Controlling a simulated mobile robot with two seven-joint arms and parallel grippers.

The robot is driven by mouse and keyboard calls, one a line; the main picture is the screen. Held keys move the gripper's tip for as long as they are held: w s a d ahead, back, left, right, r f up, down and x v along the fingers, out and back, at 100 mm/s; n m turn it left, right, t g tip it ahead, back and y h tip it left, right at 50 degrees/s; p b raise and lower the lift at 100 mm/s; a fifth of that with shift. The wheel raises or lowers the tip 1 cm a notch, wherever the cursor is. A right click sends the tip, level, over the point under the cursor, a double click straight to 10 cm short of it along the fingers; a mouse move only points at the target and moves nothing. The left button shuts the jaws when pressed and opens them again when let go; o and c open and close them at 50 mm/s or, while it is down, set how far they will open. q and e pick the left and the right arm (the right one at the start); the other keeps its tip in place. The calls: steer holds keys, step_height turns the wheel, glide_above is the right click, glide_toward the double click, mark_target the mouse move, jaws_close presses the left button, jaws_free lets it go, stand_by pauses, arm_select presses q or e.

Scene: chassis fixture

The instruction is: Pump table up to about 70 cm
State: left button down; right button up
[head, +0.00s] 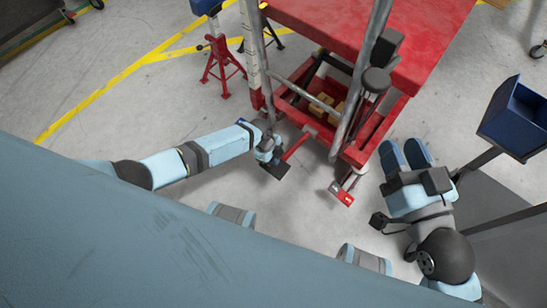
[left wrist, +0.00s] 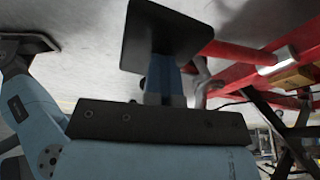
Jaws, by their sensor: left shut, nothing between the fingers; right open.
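The lift table has a red top (head: 340,22), a red base frame (head: 362,150) and a grey tubular push handle (head: 352,85). A black pedal pad (head: 276,171) sits at the end of a red lever (head: 295,146) at the base's near left; the pad also shows large in the left wrist view (left wrist: 168,32). My left gripper (head: 266,157) is shut and empty right at the pad, its fingers (left wrist: 165,84) pointing towards it. I cannot tell whether they touch. My right gripper (head: 405,153) is open and empty, right of the base.
A white marked post (head: 252,45) stands left of the table. A small red part with a white mark (head: 344,191) juts from the base's near side. A dark blue bin (head: 517,115) on a post is at right. Floor at left is clear.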

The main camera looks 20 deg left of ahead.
arm_select(q)
step_height(320, 180, down, 6)
steer(key=b, duration=0.4)
steer(key=shift+r, duration=0.1)
arm_select(e)
step_height(320, 180, down, 5)
steer(key=n+g, duration=0.1)
arm_select(q)
step_height(320, 180, up, 5)
steer(key=p, duration=0.4)
steer(key=shift+w+p, duration=0.1)
steer(key=shift+p, duration=0.2)
step_height(320, 180, up, 6)
steer(key=p, duration=0.5)
steer(key=shift+f, duration=0.2)
steer(key=shift+r+p, duration=0.55)
steer(key=shift+r, duration=0.1)
steer(key=shift+r+p, duration=0.55)
steer(key=shift+r, duration=0.05)
arm_select(e)
step_height(320, 180, up, 7)
steer(key=d+m+t+h, duration=0.1)
steer(key=shift+d+r+m+t+h, duration=0.2)
steer(key=shift+d+m+t+h, duration=0.2)
arm_select(q)
steer(key=shift+f, duration=0.15)
